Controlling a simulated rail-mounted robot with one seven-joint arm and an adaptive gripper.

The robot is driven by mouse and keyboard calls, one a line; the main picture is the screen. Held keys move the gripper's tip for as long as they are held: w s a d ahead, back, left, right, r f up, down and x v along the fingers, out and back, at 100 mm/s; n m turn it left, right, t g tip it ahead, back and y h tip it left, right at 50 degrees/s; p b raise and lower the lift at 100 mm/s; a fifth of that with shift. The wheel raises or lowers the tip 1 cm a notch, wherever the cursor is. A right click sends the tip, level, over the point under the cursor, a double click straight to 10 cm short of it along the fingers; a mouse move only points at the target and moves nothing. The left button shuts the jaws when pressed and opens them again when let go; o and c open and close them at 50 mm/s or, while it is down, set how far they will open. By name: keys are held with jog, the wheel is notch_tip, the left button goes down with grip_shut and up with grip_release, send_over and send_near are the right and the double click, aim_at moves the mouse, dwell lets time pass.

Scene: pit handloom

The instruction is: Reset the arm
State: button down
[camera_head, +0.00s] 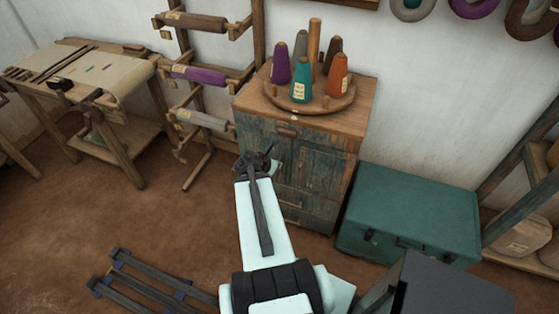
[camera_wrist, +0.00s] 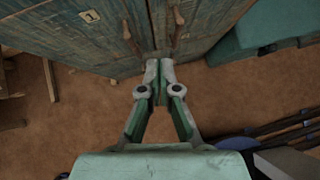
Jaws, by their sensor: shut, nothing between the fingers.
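My gripper (camera_wrist: 159,72) is shut and empty in the wrist view, its fingertips together in front of the lower part of the worn blue-green cabinet (camera_wrist: 80,35). In the head view my arm reaches forward from the bottom, and its dark end (camera_head: 255,163) is in front of the cabinet (camera_head: 290,165). The fingertips are too small to make out there. I cannot tell whether they touch the cabinet.
A round wooden tray (camera_head: 310,108) with several yarn cones stands on the cabinet. A green trunk (camera_head: 410,210) is at right. A wooden rack with fabric rolls (camera_head: 198,73) and a worktable (camera_head: 75,70) are at left. Dark rails (camera_head: 150,280) lie lower left. Open floor (camera_head: 60,210) is at left.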

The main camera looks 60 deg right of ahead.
jog(key=shift+p+v, duration=1.25)
jog(key=shift+p, duration=0.8)
jog(key=shift+s, duration=0.2)
jog(key=a+f+m+g+y+b, duration=0.1)
jog(key=a+f+m+y, duration=0.2)
jog(key=a+f+m, duration=0.45)
jog(key=a+f+m+g+y+b, duration=0.1)
jog(key=a+f+m+y, duration=0.3)
jog(key=a, duration=0.6)
jog(key=a+f+m+y, duration=0.1)
jog(key=a+f+m, duration=0.4)
jog(key=a+m, duration=0.25)
jog(key=s+a+f+n+g+b, duration=0.1)
jog(key=s+a+f, duration=0.3)
jog(key=a, duration=0.7)
jog(key=s+a+f+n+g+y+b, duration=0.1)
jog(key=s+a+f, duration=0.4)
jog(key=a, duration=0.6)
jog(key=shift+s+a+g+b, duration=0.15)
jog(key=shift+s+g+b, duration=0.1)
jog(key=shift+g+b, duration=0.65)
